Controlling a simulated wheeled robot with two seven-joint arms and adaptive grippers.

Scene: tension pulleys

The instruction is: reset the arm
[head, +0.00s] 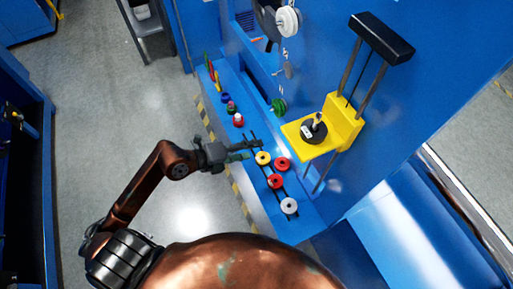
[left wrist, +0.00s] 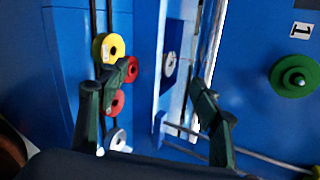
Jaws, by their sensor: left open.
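My left gripper (head: 248,151) is over the near edge of the blue bench in the head view, beside the yellow pulley (head: 263,158). In the left wrist view its two fingers (left wrist: 160,85) stand wide apart with nothing between them. Two red pulleys (head: 282,163) (head: 275,181) and a white pulley (head: 289,205) lie along the dark rails. The left finger partly overlaps the pulley row in the left wrist view, where the yellow pulley (left wrist: 108,47) and white pulley (left wrist: 119,139) also show. My right gripper is not in view.
A yellow carriage (head: 343,118) holding a black weight (head: 313,133) stands right of the rails. A green pulley (head: 278,106) and a white pulley (head: 287,20) hang on the blue panel. Small coloured parts (head: 231,107) stand farther along the bench. Grey floor (head: 110,120) is clear at left.

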